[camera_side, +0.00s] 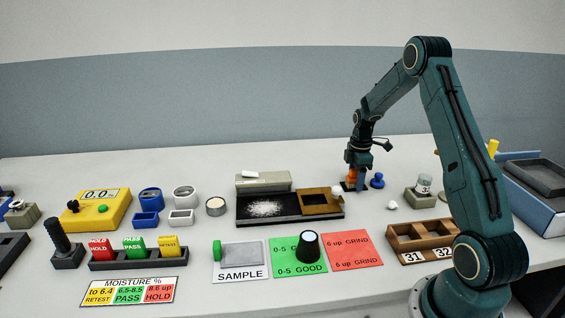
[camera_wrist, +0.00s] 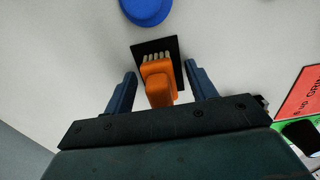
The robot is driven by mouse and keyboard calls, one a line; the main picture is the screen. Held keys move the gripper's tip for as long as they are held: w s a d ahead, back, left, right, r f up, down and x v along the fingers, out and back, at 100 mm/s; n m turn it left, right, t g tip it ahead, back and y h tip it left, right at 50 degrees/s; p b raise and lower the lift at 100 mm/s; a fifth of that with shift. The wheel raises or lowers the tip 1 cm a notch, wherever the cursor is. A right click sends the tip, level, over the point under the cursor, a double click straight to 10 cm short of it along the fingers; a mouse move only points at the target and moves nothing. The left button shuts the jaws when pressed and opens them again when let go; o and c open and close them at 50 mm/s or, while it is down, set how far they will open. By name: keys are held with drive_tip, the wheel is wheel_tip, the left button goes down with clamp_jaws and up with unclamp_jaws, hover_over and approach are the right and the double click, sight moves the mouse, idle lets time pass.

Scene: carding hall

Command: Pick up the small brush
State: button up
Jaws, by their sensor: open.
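The small brush (camera_wrist: 158,84) has an orange handle and a row of pale bristles. It is on a black rectangular pad (camera_wrist: 171,50) on the white table. In the side view the orange brush (camera_side: 351,177) shows partly, below my gripper. My gripper (camera_wrist: 160,82) is open, with one blue finger on each side of the orange handle. Gaps show between both fingers and the handle. In the side view my gripper (camera_side: 354,174) points down at the brush, and its fingertips are hard to make out.
A blue round object (camera_side: 377,181) stands close to the right of the brush. A black tray (camera_side: 255,221) with a wooden frame (camera_side: 337,210) lies to the left. A grey block (camera_side: 420,199) holding a white jar is further right. The red GRIND mat (camera_side: 354,252) lies in front.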

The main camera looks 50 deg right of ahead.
drive_tip(key=c, duration=1.1)
drive_tip(key=shift+r, duration=0.1)
wheel_tip(320, 180, up, 20)
drive_tip(key=shift+f, duration=0.1)
idle(0.5)
